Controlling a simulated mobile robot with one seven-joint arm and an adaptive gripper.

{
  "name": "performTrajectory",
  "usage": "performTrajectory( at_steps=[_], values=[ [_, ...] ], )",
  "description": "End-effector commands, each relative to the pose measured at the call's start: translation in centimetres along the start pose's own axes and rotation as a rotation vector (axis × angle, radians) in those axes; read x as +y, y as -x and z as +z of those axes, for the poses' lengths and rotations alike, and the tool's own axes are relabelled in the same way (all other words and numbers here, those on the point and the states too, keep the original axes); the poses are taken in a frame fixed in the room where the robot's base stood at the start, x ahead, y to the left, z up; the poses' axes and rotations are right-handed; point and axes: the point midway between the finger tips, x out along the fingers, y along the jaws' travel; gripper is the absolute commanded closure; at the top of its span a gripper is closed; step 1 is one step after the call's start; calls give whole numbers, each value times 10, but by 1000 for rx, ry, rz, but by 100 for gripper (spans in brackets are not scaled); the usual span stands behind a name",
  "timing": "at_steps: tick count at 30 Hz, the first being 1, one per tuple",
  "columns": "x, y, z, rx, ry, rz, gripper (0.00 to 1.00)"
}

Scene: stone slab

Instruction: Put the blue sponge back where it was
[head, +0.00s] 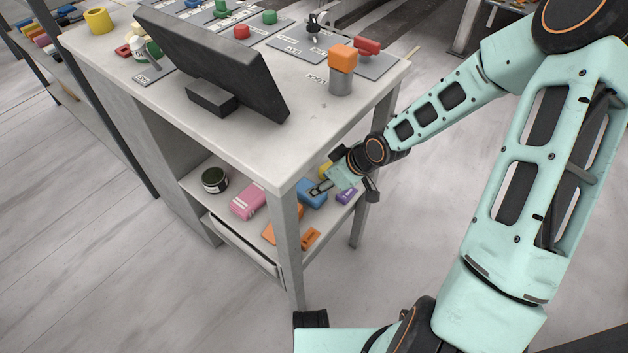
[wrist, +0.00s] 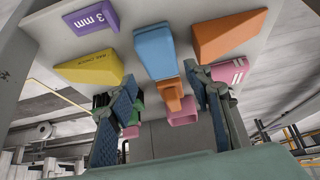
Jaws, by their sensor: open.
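The blue block (head: 312,195), which I take for the blue sponge, lies on the shelf under the stone-topped table (head: 232,143). In the wrist view the blue block (wrist: 155,50) shows just beyond my fingertips, its near end between them in the picture. My gripper (head: 325,187) reaches in under the tabletop from the right, beside the blue block. In the wrist view my gripper (wrist: 160,82) is open, with a finger on each side and nothing clearly held. I cannot tell whether a finger touches the block.
The shelf also holds a pink box (head: 248,201), a dark jar (head: 215,180), an orange wedge (wrist: 228,36), a yellow wedge (wrist: 90,68) and a purple 3 mm block (wrist: 90,21). Table legs (head: 287,250) flank the opening. A dark screen (head: 215,62) and several blocks stand on top.

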Motion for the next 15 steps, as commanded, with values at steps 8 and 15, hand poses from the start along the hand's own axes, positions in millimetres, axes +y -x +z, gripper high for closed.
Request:
performTrajectory(
  at_steps=[8, 15],
  values=[
    [0, 36, -1, 0, -1, 1, 54],
    [0, 39, 0, 0, 1, 0, 54]
  ],
)
